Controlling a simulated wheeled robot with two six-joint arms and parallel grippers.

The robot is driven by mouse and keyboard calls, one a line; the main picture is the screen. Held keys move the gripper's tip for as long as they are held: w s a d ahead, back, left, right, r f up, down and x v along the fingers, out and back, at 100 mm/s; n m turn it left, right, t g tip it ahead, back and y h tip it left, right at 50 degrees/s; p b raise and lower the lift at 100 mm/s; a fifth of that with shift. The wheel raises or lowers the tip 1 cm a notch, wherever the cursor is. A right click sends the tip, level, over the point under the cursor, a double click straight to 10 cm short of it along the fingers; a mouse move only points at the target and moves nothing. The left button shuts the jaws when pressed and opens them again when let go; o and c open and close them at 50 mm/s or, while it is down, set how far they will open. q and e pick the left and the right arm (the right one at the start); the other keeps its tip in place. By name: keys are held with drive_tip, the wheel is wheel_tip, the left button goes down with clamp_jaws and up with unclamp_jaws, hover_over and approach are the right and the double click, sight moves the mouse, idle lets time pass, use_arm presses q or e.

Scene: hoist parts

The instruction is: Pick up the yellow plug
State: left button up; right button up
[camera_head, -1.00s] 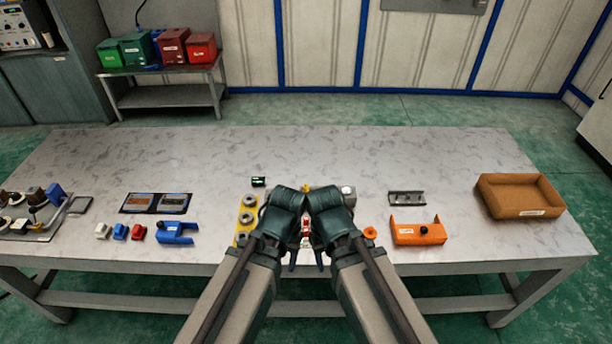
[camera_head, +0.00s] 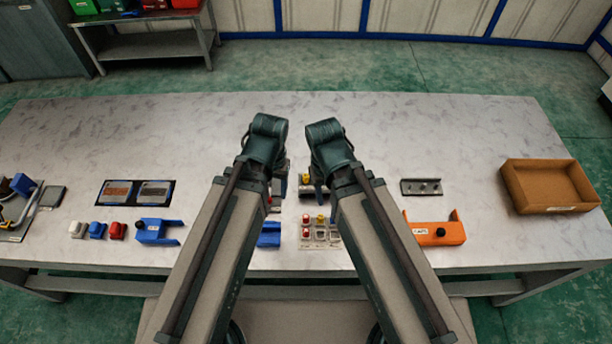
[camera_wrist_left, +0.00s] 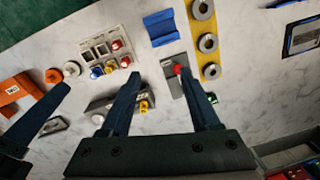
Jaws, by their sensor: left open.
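In the left wrist view a yellow plug (camera_wrist_left: 108,69) sits in a pale compartment tray (camera_wrist_left: 91,53), near red plugs (camera_wrist_left: 116,45) and a blue one. Another small yellow piece (camera_wrist_left: 144,105) is on a dark grey block, beside the left finger. My left gripper (camera_wrist_left: 161,73) is open, its fingers spread over the table; a red-topped part (camera_wrist_left: 178,69) on a grey plate lies by its right finger. The head view shows the tray (camera_head: 308,240) between my arms. My right gripper (camera_head: 312,190) is mostly hidden by its arm, near a yellow piece (camera_head: 305,178).
A blue bracket (camera_wrist_left: 160,27) and a yellow strip (camera_wrist_left: 208,57) with grey rings lie near the left gripper. An orange bracket (camera_head: 436,236), a grey rail (camera_head: 421,187) and a brown bin (camera_head: 546,208) stand to the right. The table's far part is clear.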

use_arm(q)
drive_tip(key=w+a+f+n+b, duration=0.1)
drive_tip(key=w+a, duration=0.2)
drive_tip(key=a, duration=0.2)
drive_tip(key=m, duration=1.6)
hover_over(306, 175)
drive_tip(key=shift+h, duration=0.4)
drive_tip(key=f+b, duration=0.8)
drive_tip(key=f, duration=0.1)
drive_tip(key=shift+s+d+f+b, duration=0.1)
drive_tip(key=shift+s+b, duration=0.2)
drive_tip(key=shift+b, duration=0.1)
drive_tip(key=f+b, duration=0.5)
drive_tip(key=shift+w+f, duration=0.25)
use_arm(e)
wheel_tip(306, 175, down, 16)
drive_tip(key=shift+r, duration=0.25)
use_arm(q)
drive_tip(key=shift+r, duration=0.1)
use_arm(e)
drive_tip(key=shift+s+r, duration=0.1)
use_arm(q)
clamp_jaws()
